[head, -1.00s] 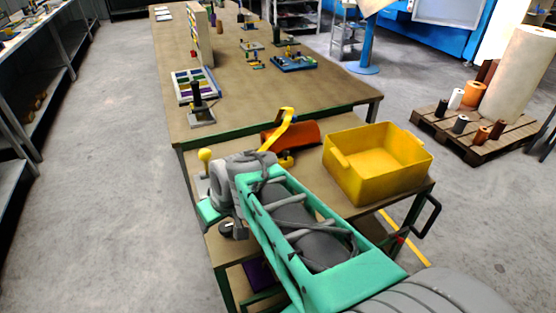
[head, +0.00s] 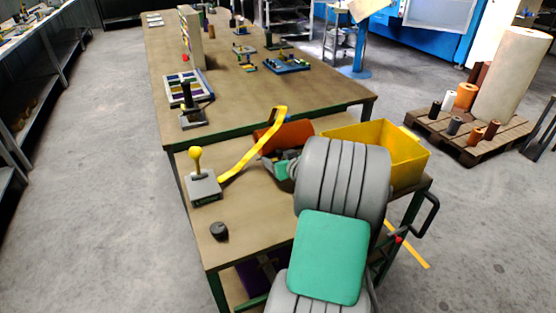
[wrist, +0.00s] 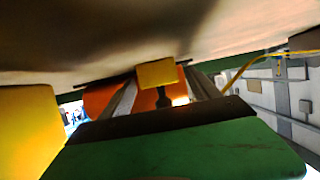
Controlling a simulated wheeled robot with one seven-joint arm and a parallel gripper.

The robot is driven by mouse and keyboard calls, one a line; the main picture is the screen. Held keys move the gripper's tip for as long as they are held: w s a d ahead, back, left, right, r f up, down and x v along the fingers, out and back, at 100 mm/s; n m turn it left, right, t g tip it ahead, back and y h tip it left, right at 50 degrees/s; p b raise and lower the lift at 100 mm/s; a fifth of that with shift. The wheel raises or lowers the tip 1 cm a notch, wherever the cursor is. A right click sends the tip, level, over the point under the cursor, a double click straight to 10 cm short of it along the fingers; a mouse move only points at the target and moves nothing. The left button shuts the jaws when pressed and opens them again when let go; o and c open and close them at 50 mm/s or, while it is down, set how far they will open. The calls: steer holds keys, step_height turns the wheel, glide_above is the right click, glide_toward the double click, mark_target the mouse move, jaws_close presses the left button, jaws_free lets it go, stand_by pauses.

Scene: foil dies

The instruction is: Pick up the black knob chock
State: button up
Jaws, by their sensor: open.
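A block with a grey base and an upright black knob (head: 187,96) stands near the front left of the long table in the head view; it fits the black knob chock. A similar grey block with a yellow knob (head: 196,155) stands on the nearer cart. My gripper (wrist: 160,90) is open, its two fingers spread in the wrist view. Beyond them are an orange surface, a small yellow block (wrist: 157,73) and a dark shape I cannot identify. In the head view my arm hides most of the gripper, low over the cart and away from the black knob.
A yellow bin (head: 405,155) and an orange bin or roll (head: 290,134) are on the cart, with a bent yellow strip (head: 243,158). A dark round piece (head: 219,231) lies at the cart's front left. The long table's front middle (head: 270,100) is clear.

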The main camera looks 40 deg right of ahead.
steer(key=shift+w+f, duration=0.15)
steer(key=shift+w, duration=0.15)
steer(key=c, duration=1.5)
